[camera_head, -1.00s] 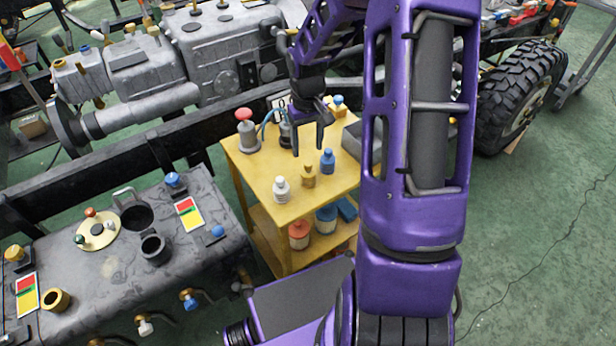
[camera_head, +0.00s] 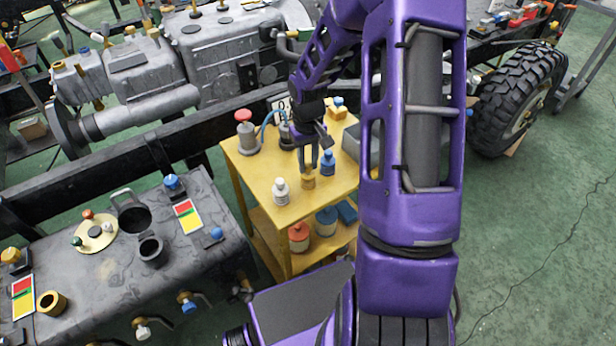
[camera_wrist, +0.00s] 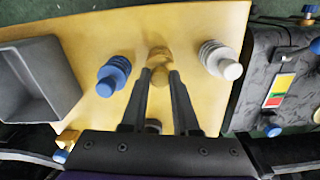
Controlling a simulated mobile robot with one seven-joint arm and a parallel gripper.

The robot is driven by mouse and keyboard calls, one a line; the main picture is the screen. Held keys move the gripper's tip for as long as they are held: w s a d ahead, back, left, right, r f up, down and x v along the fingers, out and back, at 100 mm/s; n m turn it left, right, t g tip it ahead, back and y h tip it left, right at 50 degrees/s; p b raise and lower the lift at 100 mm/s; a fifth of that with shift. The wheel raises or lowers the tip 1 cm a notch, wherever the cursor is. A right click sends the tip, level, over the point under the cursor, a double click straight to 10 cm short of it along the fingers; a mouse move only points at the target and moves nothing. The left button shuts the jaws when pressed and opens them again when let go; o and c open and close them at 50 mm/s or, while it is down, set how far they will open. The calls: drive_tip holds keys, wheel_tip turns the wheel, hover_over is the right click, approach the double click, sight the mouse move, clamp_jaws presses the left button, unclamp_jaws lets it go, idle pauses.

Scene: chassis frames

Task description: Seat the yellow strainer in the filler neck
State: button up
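The yellow strainer (camera_head: 308,182) stands on the yellow cart top, between a white-capped bottle and a blue bottle. My gripper (camera_head: 307,172) is over it, pointing down. In the wrist view the strainer (camera_wrist: 159,58) shows between and just beyond the two dark fingertips (camera_wrist: 161,73). The fingers are apart, with a gap on the right side of the strainer's upper part, so the gripper looks open. The dark tank at lower left has a short dark neck (camera_head: 151,250), a wider opening with a raised lid (camera_head: 133,218) and a brass ring neck (camera_head: 52,302); which is the filler neck is unclear.
The white bottle (camera_head: 281,191) and blue bottle (camera_head: 327,163) stand close on either side. A red-topped grey pot (camera_head: 246,133) is at the cart's back left. A grey tray (camera_wrist: 38,82) is on the cart. A chassis rail runs behind the tank and cart.

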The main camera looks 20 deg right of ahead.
clamp_jaws()
idle(1.0)
